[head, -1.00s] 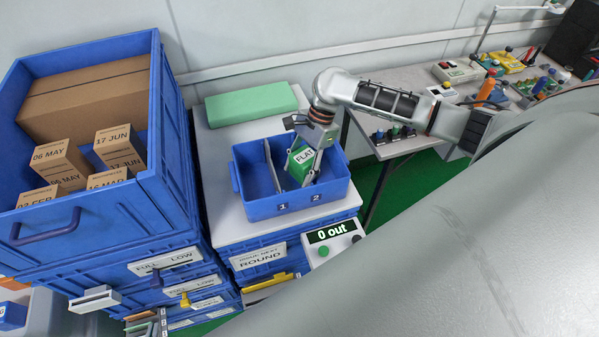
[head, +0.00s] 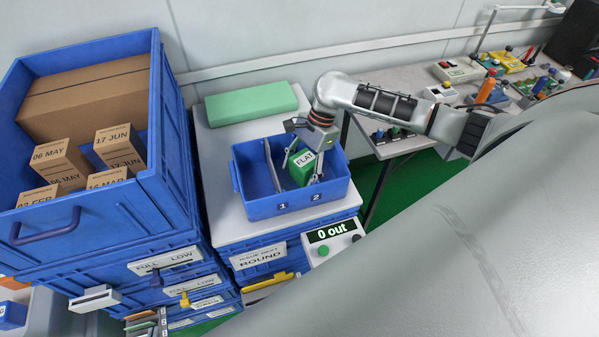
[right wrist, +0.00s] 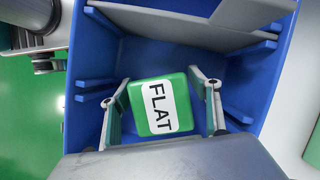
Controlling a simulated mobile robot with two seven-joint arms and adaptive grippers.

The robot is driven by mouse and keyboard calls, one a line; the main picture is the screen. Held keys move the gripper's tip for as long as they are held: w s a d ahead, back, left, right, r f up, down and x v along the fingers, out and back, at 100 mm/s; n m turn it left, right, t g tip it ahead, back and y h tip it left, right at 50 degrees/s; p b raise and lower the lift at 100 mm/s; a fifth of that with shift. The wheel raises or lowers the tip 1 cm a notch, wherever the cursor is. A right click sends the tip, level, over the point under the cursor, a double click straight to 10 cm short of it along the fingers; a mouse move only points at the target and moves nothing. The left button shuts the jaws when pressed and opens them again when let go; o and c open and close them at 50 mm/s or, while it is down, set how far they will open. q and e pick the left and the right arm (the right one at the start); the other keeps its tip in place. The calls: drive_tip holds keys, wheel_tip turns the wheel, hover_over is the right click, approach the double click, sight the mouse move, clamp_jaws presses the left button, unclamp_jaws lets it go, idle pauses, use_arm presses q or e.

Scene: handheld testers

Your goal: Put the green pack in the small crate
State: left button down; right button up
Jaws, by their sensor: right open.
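The green pack (head: 300,170), a small block with a white FLAT label, is in compartment 2 of the small blue crate (head: 270,208), right of the divider. It leans a little in the head view. My right gripper (head: 306,172) reaches down into the crate around the pack. In the right wrist view, the pack (right wrist: 157,107) lies between the open fingers of that gripper (right wrist: 162,98), one on each side. I cannot tell whether a finger still touches it. My left gripper is not in view.
A large blue crate (head: 172,200) with brown cartons (head: 120,148) stands at the left. A green block (head: 252,103) lies behind the small crate. A counter box (head: 335,241) reading "0 out" is in front. A bench (head: 400,75) with testers stands at the right.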

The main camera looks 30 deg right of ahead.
drive_tip(key=v, duration=1.1)
drive_tip(key=shift+d+r, duration=0.1)
drive_tip(key=shift+r, duration=0.3)
